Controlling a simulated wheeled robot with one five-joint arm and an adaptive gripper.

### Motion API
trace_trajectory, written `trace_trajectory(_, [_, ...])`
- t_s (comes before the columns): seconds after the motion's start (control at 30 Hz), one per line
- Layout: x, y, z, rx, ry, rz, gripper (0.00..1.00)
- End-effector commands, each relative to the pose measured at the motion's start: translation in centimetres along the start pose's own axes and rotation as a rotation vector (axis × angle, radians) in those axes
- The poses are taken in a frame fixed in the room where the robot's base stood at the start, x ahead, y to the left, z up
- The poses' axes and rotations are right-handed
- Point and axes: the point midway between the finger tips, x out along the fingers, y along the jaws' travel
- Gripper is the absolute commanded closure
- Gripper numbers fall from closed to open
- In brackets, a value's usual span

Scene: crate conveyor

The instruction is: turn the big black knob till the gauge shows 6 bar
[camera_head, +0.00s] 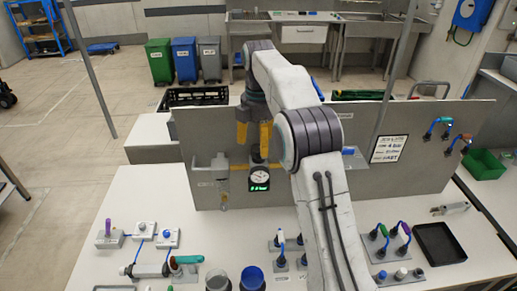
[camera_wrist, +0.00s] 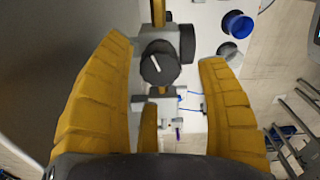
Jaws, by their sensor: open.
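The big black knob (camera_wrist: 160,66) shows in the wrist view as a round dark cap with a white pointer line, on a grey fitting. My gripper (camera_wrist: 168,58) is open, with its yellow fingers spread left and right of the knob and apart from it. In the head view my gripper (camera_head: 254,148) points down just above the gauge unit. The gauge (camera_head: 260,177) has a white dial and a green-lit readout; both are too small to read. The knob is mostly hidden behind the fingers in the head view.
An upright grey panel (camera_head: 400,170) stands behind the gauge, with a printed sign (camera_head: 389,149). A blue cup (camera_head: 252,278), a grey cup (camera_head: 218,280) and several connectors stand on the white bench (camera_head: 215,235). A black tray (camera_head: 440,244) lies at the right.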

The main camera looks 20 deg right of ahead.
Motion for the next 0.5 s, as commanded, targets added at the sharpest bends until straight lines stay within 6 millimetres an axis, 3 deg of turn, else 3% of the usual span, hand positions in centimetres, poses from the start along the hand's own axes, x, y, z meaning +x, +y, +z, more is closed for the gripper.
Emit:
trace_trajectory(0.2, [1.6,0.0,0.0,0.000,0.000,-0.001,0.33])
trace_trajectory(0.5, [2.5,0.0,0.0,0.000,0.000,0.000,0.33])
